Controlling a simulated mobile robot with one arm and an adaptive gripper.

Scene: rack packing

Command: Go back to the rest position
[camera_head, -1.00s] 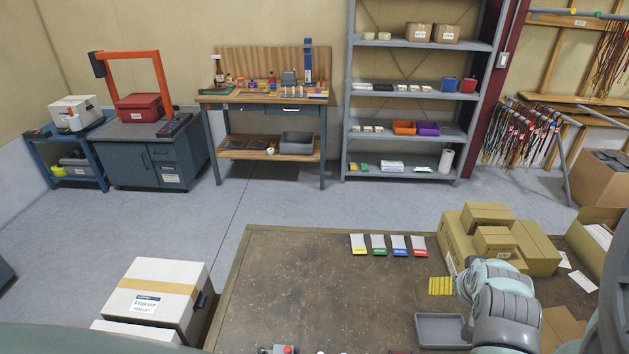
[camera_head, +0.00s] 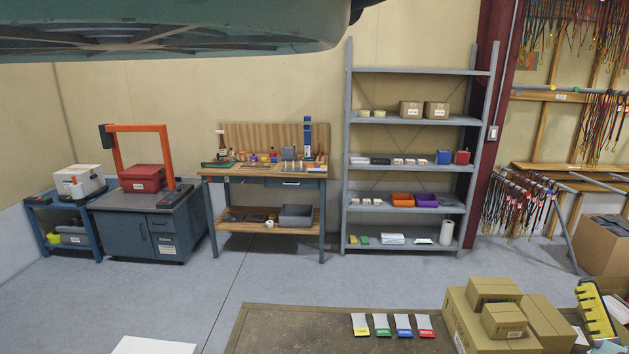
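A yellow and dark notched piece (camera_head: 597,311) stands tilted at the lower right edge of the head view. A bit of teal, the colour of my arm, shows just below it. I cannot tell whether this piece is part of my gripper or something it holds, and I see no fingertips clearly. The brown worktable (camera_head: 290,330) shows only its far part, and its near part is below the picture.
Several packets with coloured ends (camera_head: 381,325) lie in a row on the worktable. Cardboard boxes (camera_head: 500,320) are stacked to their right. A shelf unit (camera_head: 418,213), a workbench (camera_head: 263,178) and a dark cabinet (camera_head: 150,230) stand along the back wall. Grey floor between is clear.

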